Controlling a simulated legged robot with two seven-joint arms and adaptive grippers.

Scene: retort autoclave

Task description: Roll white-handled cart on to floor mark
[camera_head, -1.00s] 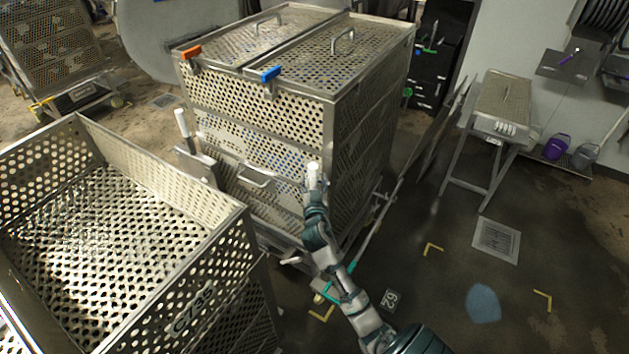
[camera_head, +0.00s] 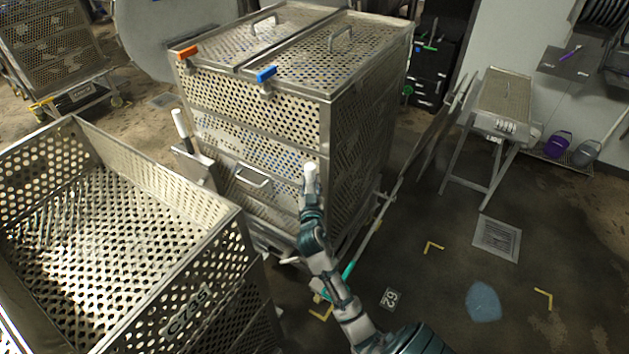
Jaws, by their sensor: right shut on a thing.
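The white-handled cart (camera_head: 255,112) is a perforated metal box on a low frame, upright in the middle of the view. One white handle (camera_head: 180,124) stands up at its left front corner. The other white handle (camera_head: 311,167) is at its right front corner, and my right gripper (camera_head: 310,188) is shut on it. The gripper and arm hide part of that corner. The floor mark shows as yellow corner brackets (camera_head: 433,248) on the dark floor right of the cart, with another bracket (camera_head: 543,298) farther right. The cart stands left of these brackets. My left gripper is not in view.
An open perforated basket labelled C735 (camera_head: 215,207) stands close at the front left. A floor tag (camera_head: 390,299), a drain grate (camera_head: 496,239) and a bluish patch (camera_head: 483,302) lie on the clear floor at right. A metal stand (camera_head: 503,95) is at back right.

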